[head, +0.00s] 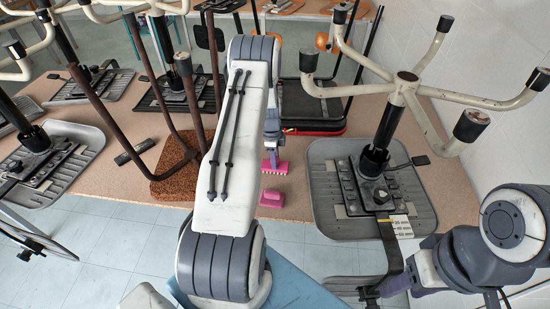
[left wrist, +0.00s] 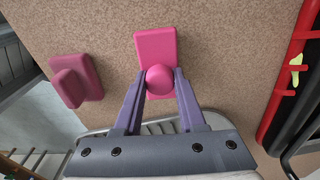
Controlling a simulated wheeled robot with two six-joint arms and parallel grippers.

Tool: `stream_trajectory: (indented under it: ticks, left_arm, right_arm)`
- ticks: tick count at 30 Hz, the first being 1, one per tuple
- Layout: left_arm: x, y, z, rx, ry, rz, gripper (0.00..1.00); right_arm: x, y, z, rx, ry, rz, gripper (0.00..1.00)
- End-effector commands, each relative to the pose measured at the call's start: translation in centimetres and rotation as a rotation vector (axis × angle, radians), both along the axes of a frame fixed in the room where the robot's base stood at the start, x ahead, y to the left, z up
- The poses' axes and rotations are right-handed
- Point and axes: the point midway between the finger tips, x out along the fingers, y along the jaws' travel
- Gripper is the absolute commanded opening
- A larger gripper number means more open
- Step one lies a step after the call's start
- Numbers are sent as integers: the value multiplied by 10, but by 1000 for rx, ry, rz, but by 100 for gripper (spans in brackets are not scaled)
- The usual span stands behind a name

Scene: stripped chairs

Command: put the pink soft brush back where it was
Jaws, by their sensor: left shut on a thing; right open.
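My left gripper (head: 272,146) is shut on the round knob of a bright pink brush (head: 275,168). In the left wrist view the fingers (left wrist: 160,88) close on both sides of the knob, and the brush's flat block (left wrist: 157,47) lies beyond it. I cannot tell whether the brush touches the tan tabletop (head: 300,207). A second, duller pink brush (head: 271,198) stands near the table's front edge; it also shows in the left wrist view (left wrist: 76,80), apart from the held one. My right gripper (head: 393,286) is open at the lower right, away from both brushes.
An upturned chair with a grey seat (head: 325,200) stands right of the brushes. A brown cork-like seat (head: 174,172) lies to the left. A black and red seat (head: 312,112) is behind. More upturned chairs crowd the left. A little bare tabletop surrounds the brushes.

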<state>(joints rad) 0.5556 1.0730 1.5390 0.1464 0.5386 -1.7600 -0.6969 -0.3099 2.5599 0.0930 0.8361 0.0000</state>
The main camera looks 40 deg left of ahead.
Motion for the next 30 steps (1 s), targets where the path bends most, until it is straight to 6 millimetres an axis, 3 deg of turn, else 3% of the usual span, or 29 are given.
stream_trajectory:
  ticks: [8, 9, 11, 24, 30]
  left_arm:
    - [0, 0, -4, 0, -1, 0, 0]
    - [0, 0, -3, 0, -1, 0, 47]
    - [0, 0, -2, 0, 0, 0, 70]
    - [1, 0, 4, 1, -2, 0, 70]
    - [0, 4, 39, 4, -6, 0, 70]
  right_arm:
    - [0, 0, -5, 0, 0, 0, 50]
    - [0, 0, -4, 0, 0, 0, 50]
    - [0, 0, -3, 0, 0, 0, 50]
    - [0, 0, -1, 0, 0, 0, 50]
    - [0, 0, -15, 0, 0, 0, 50]
